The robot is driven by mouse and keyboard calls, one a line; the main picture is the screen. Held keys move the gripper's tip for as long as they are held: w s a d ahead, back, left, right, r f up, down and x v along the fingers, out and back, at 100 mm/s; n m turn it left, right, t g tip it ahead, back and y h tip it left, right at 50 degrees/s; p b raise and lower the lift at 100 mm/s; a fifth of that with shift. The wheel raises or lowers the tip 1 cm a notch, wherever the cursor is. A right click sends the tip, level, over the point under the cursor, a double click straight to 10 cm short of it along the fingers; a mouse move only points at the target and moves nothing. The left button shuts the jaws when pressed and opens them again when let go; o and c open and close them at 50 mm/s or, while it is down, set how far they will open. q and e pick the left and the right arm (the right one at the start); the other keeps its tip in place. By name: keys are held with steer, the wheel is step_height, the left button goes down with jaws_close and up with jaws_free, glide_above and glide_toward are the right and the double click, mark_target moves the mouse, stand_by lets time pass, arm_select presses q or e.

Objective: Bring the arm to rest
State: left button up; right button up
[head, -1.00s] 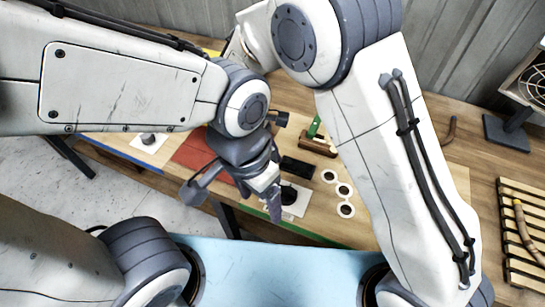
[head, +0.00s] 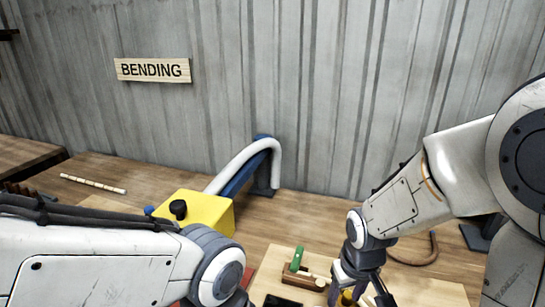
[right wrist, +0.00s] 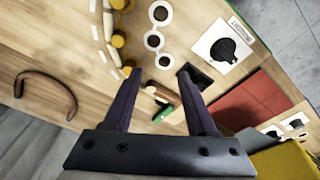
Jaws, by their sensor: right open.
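My right gripper (head: 362,298) is at the bottom of the head view, pointing down over the workbench, to the right of a small wooden tool with a green handle (head: 296,260). In the right wrist view its two dark fingers (right wrist: 158,74) stand apart with nothing between their tips. The green-handled tool (right wrist: 163,112) shows beyond and between the fingers there. My left arm crosses the lower left of the head view; its gripper is outside the picture.
A yellow box (head: 208,212) with a black knob and a white tube on a blue support (head: 248,165) stand behind. A curved brown rattan piece (right wrist: 45,90) lies on the bench. White rings (right wrist: 154,41) and a red mat (right wrist: 248,100) lie near the tool.

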steer(key=s+a+r+n, duration=0.2)
steer(key=s+a+r, duration=0.1)
steer(key=s+a, duration=0.2)
steer(key=s+a+r+n+g+y, duration=0.1)
steer(key=s+a, duration=0.4)
steer(key=s, duration=0.5)
step_height(320, 180, up, 2)
steer(key=shift+s+a+r+n+g, duration=0.2)
steer(key=shift+a+n+g, duration=0.1)
steer(key=shift+n, duration=0.6)
